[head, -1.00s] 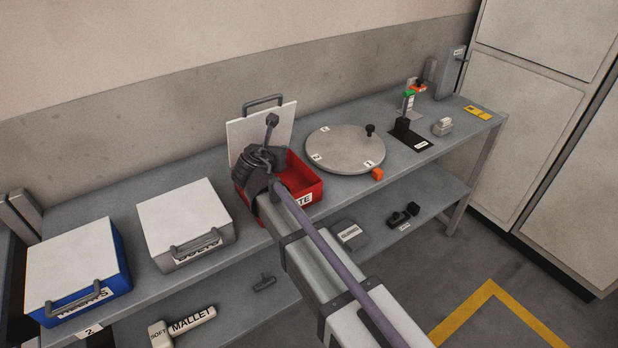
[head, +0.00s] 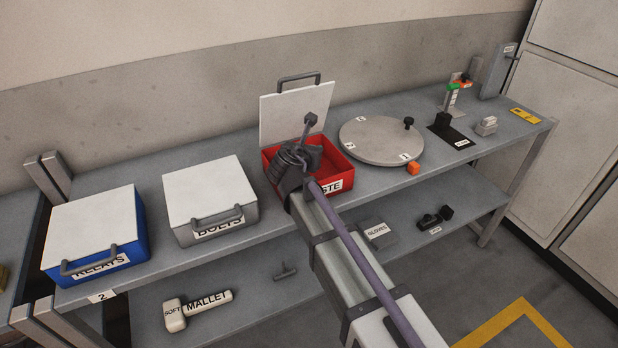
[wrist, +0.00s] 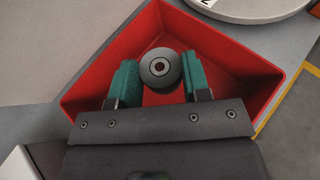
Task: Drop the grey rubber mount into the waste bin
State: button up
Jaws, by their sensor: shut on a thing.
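The red waste bin (head: 346,168) stands on the bench with its white lid (head: 296,112) raised at the back. Its inside shows in the wrist view (wrist: 235,52). My gripper (head: 312,152) is over the bin's opening, pointing down. In the wrist view, my gripper's teal fingers (wrist: 160,82) are shut on the round grey rubber mount (wrist: 160,68), which has a dark centre. The mount is over the inside of the bin. Its height above the bin floor is hard to judge. In the head view my wrist hides the mount.
A grey bin labelled BOLTS (head: 210,196) and a blue bin labelled RELAYS (head: 95,232) stand left, lids closed. A round turntable (head: 380,140) with an orange block (head: 413,168) beside it stands right of the waste bin. A mallet (head: 197,309) lies on the lower shelf.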

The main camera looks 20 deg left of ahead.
jog(key=o, duration=1)
jog(key=p+v, duration=0.4)
jog(key=v, duration=0.6)
jog(key=shift+s+r, duration=0.2)
jog(key=shift+s, duration=0.15)
